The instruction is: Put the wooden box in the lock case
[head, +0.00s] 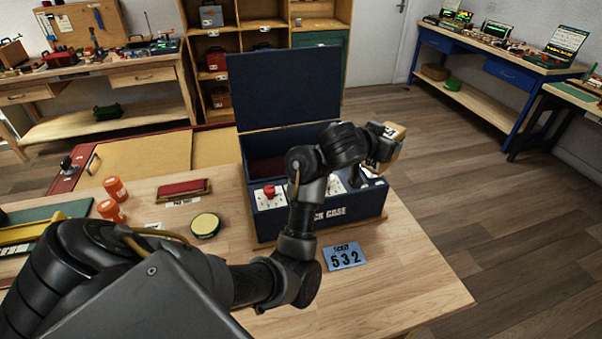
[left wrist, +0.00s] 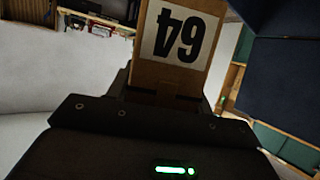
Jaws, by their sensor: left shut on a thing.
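The wooden box (head: 394,136) is held in the air at the right end of the lock case. It fills the top middle of the left wrist view (left wrist: 205,65), with a white label reading 64. My left gripper (head: 378,150) is shut on it; its jaws also show in the left wrist view (left wrist: 165,92). The dark blue lock case (head: 330,222) stands on the table with its lid (head: 283,85) raised. My forearm hides part of the case's interior and front. A red-knobbed white panel (head: 270,198) shows inside at the left. My right gripper is out of view.
A blue ticket reading 532 (head: 345,256) lies in front of the case on the wooden table (head: 415,280). Left of the case are a yellow round tin (head: 205,225), a dark red flat case (head: 183,190) and two orange jars (head: 115,189). The table's right front corner is clear.

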